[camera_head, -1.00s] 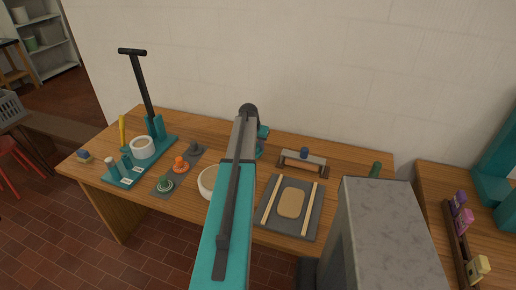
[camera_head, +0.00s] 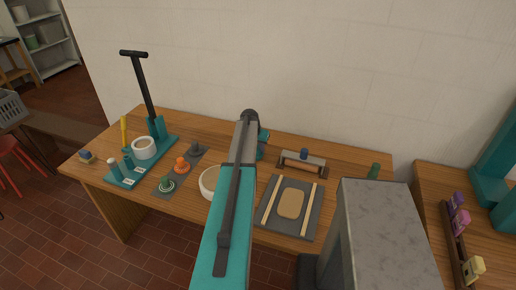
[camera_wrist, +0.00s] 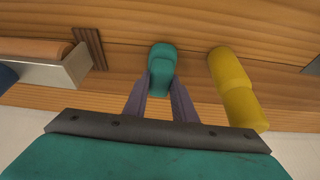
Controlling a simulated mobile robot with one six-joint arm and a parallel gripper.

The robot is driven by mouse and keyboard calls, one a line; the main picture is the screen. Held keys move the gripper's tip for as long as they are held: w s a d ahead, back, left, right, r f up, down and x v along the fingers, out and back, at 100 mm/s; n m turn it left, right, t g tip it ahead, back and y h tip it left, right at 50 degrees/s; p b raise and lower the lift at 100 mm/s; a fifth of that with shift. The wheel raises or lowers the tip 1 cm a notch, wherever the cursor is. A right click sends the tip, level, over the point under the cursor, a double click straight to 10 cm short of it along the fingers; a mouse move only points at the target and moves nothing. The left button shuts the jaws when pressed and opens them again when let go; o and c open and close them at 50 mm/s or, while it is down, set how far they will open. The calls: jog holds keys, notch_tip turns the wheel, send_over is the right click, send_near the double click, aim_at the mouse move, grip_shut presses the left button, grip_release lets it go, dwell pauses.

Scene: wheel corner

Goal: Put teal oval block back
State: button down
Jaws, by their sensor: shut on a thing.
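The teal oval block (camera_wrist: 162,58) is in the wrist view, an upright rounded piece between the fingertips. My gripper (camera_wrist: 161,82) is shut on it, with one finger on each side. The block is over or on the wooden surface; I cannot tell whether it touches the wood.
A yellow rounded piece (camera_wrist: 236,88) is close on the right in the wrist view. A pale holder with an orange bar (camera_wrist: 45,64) is on the left. In the head view, a dark board (camera_head: 312,213) and a white bowl (camera_head: 207,184) flank my arm on the table.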

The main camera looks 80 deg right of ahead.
aim_at(258, 148)
jog(key=shift+f, duration=0.25)
jog(key=c, duration=1.5)
grip_release()
jog(key=shift+o, duration=0.2)
jog(key=shift+f, duration=0.1)
jog(key=shift+b+v, duration=1.2)
jog(key=shift+v, duration=0.75)
jog(key=b+v, duration=0.2)
jog(key=v, duration=0.7)
jog(key=shift+a+r+b, duration=0.25)
jog(key=shift+r+b, duration=0.05)
jog(key=shift+w, duration=0.1)
